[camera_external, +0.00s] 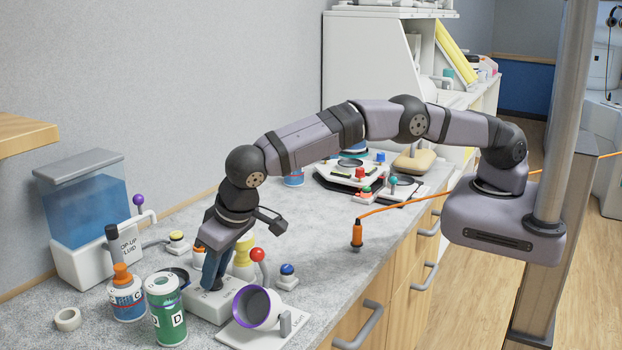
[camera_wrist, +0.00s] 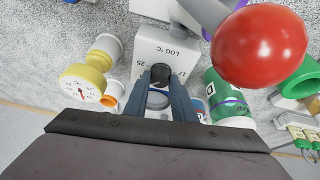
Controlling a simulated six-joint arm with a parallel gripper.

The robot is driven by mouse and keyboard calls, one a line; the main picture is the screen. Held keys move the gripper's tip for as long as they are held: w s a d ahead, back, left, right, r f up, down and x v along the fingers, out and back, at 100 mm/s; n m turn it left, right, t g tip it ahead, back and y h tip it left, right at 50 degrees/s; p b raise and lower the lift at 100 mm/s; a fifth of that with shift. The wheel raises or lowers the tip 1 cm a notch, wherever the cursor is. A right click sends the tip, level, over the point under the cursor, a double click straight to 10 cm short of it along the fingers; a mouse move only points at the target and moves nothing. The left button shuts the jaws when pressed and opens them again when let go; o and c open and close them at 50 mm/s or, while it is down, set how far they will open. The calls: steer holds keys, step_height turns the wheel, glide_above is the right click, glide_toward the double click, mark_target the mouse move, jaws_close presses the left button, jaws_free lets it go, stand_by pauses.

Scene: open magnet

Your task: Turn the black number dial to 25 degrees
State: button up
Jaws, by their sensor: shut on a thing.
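The black number dial (camera_wrist: 160,72) sits on the front of a white box (camera_wrist: 150,48) marked "LOG °C" and "25" in the wrist view. My gripper (camera_wrist: 161,78) is shut on the dial, with one finger on each side of it. The dial's own marks and pointer are too small to read. In the external view, my gripper (camera_external: 213,283) points down at the white box (camera_external: 208,308), and its fingers hide the dial.
A red ball lever (camera_external: 258,254) and a yellow dial (camera_wrist: 85,85) stand close to my gripper. The counter (camera_external: 325,245) is clearer to the right.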

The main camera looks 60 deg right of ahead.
steer(key=shift+m+h+p, duration=0.3)
steer(key=shift+m+p, duration=0.3)
steer(key=shift+m, duration=0.2)
steer(key=o, duration=1.1)
steer(key=shift+c, duration=0.2)
steer(key=b+v, duration=0.2)
steer(key=v, duration=0.5)
steer(key=shift+r+b, duration=0.2)
steer(key=shift+b, duration=0.15)
steer(key=shift+d, duration=0.1)
